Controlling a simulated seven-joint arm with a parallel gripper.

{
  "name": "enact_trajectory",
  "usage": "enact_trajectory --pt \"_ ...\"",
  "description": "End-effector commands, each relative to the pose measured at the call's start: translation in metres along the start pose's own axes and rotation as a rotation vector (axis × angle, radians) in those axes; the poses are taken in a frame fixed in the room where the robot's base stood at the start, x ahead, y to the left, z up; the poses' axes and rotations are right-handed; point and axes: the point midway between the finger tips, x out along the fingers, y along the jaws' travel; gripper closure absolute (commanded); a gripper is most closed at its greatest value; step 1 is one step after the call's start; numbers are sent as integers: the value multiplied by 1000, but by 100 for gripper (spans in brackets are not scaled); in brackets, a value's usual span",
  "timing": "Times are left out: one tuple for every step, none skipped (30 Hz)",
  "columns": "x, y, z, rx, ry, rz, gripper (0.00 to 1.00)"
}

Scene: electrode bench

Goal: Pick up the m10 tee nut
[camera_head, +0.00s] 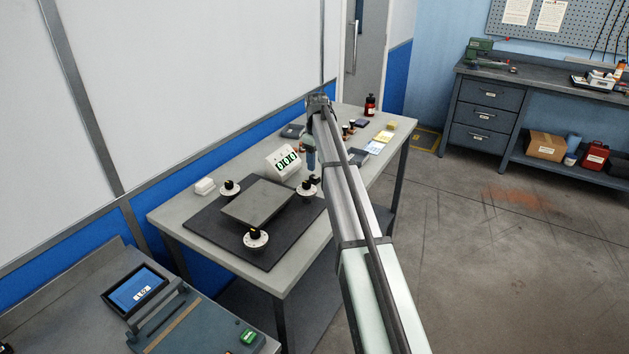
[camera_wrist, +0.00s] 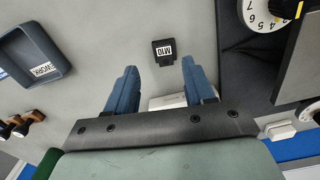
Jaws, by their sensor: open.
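A small dark block labelled M10 (camera_wrist: 163,46), which looks like the tee nut, lies on the grey bench top (camera_wrist: 110,30) in the wrist view. In the head view my gripper (camera_head: 310,159) hangs over the bench beside the white display box.
A blue-grey labelled tray (camera_wrist: 28,62) is at left in the wrist view. A white dial (camera_wrist: 262,18) on the dark mat is at right. In the head view, the display box (camera_head: 283,160), knobs around a plate (camera_head: 256,204) and a dark red bottle (camera_head: 370,106) stand on the bench.

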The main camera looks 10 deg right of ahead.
Motion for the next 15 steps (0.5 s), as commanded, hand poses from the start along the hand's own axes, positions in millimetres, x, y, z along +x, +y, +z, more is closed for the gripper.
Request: enact_trajectory --pt "2 0 0 0 0 0 47" --pt "3 0 0 0 0 0 47" --pt "4 -1 0 0 0 0 47" --pt "6 -1 0 0 0 0 47" --pt "8 -2 -1 0 0 0 47" --pt "11 -2 -1 0 0 0 47" --pt "14 -3 -2 0 0 0 47" --pt "17 -4 -2 0 0 0 47" --pt "22 -5 -3 0 0 0 47" --pt "27 -6 -3 0 -1 0 47" --pt "31 -7 -4 0 -1 -1 47" --pt "36 -7 -4 0 -1 -1 47" --pt "40 -7 -4 0 -1 -1 47" --pt "44 -7 -4 0 -1 -1 47" --pt "48 -6 -4 0 0 0 47"
